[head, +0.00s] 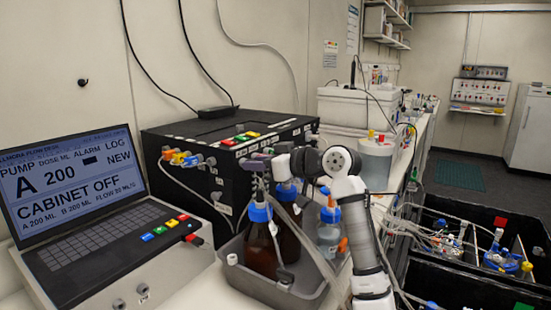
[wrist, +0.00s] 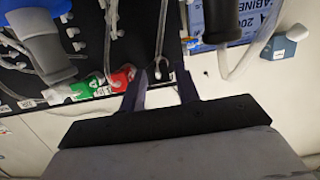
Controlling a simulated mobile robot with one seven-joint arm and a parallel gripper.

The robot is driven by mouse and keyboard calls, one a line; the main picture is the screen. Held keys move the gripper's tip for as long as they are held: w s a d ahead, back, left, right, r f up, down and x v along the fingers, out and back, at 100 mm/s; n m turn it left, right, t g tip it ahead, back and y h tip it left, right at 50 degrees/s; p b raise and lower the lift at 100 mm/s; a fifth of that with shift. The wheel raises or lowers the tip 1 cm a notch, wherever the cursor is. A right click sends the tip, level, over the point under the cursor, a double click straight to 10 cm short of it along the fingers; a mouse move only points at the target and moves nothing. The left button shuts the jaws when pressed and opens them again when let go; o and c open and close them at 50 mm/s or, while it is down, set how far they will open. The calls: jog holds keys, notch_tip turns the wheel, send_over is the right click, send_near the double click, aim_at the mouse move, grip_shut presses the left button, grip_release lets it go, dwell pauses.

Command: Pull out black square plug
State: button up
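My gripper (head: 262,158) is in front of the right end of the black box (head: 165,143), above the bottles, in the head view. In the wrist view its two dark purple fingers (wrist: 162,90) are apart, with no object clearly held between them. A thin grey hooked line shows just beyond the fingertips. I cannot single out the black square plug with certainty. A flat black block (head: 217,112) with two black cables lies on top of the box, away from my gripper. A dark rounded piece (wrist: 225,20) shows at the top of the wrist view.
A grey tray (head: 238,281) holds brown bottles with blue caps below my gripper. A laptop-like panel (head: 80,185) reading "CABINET OFF" stands at the left. Loose tubes hang around the tray and box. A white container (head: 375,160) stands farther right on the bench.

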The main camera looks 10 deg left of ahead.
jog(key=shift+w+a+f, duration=0.15)
jog(key=shift+w+a, duration=0.1)
jog(key=shift+a, duration=0.35)
grip_shut()
jog(key=shift+d+f, duration=0.1)
jog(key=shift+d, duration=0.1)
jog(key=shift+v, duration=0.8)
jog(key=shift+s+d, duration=0.25)
jog(key=shift+d, duration=0.15)
